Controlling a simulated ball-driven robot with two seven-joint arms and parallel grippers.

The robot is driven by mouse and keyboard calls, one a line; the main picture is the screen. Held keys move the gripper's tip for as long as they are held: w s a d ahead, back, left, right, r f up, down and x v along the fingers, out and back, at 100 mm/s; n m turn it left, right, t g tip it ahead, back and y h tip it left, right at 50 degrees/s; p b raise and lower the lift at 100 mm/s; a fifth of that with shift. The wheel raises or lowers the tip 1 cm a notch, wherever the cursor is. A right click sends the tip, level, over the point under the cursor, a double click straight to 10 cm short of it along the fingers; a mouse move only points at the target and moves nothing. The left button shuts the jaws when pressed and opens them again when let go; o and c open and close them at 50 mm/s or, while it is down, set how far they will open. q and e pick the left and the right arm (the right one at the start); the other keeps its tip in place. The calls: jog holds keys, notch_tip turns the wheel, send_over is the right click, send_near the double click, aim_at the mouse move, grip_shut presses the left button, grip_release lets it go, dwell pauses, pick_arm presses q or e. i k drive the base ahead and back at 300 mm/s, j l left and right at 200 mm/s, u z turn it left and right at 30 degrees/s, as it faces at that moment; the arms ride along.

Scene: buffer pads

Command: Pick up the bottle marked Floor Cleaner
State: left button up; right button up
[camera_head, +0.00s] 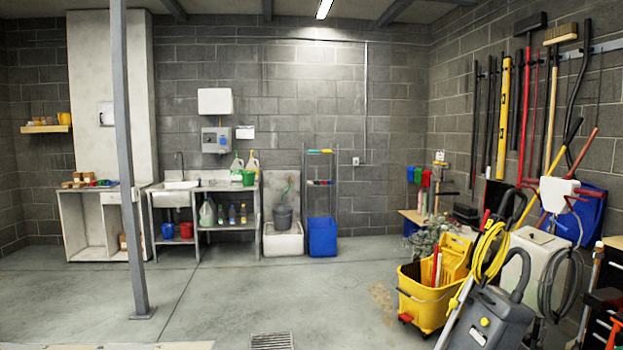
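Several bottles stand at the sink bench across the room. Two pale jugs, a left one (237,166) and a right one (253,163), are on the bench top by a green container (248,178). On the lower shelf are a large whitish jug (207,212) and smaller bottles, including a greenish one (221,215), a dark bluish one (232,214) and a yellowish one (243,213). The labels are too small to read, so I cannot tell which is marked Floor Cleaner. Neither of my grippers is in view.
A grey post (127,160) stands left of centre, in front of the cabinet (88,230). A yellow mop bucket (425,297) and grey vacuum (487,320) crowd the right foreground. A blue bin (322,236) stands right of the bench. The middle floor (270,285) is open, with a drain grate (271,341).

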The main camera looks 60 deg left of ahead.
aim_at(221, 216)
jog(key=i+j+u, duration=0.15)
jog(key=j+u, duration=0.25)
jog(key=j, duration=0.25)
jog(key=i+j+u, duration=0.25)
jog(key=j+u, duration=0.2)
jog(key=j, duration=0.15)
jog(key=i+j+u, duration=1.25)
jog(key=i+u, duration=0.45)
jog(key=i+j, duration=0.1)
jog(key=i, duration=4.8)
jog(key=i+z, duration=0.1)
jog(key=i, duration=0.4)
jog(key=i+j, duration=0.2)
jog(key=i, duration=0.35)
jog(key=k+j, duration=0.8)
jog(key=k+z, duration=0.05)
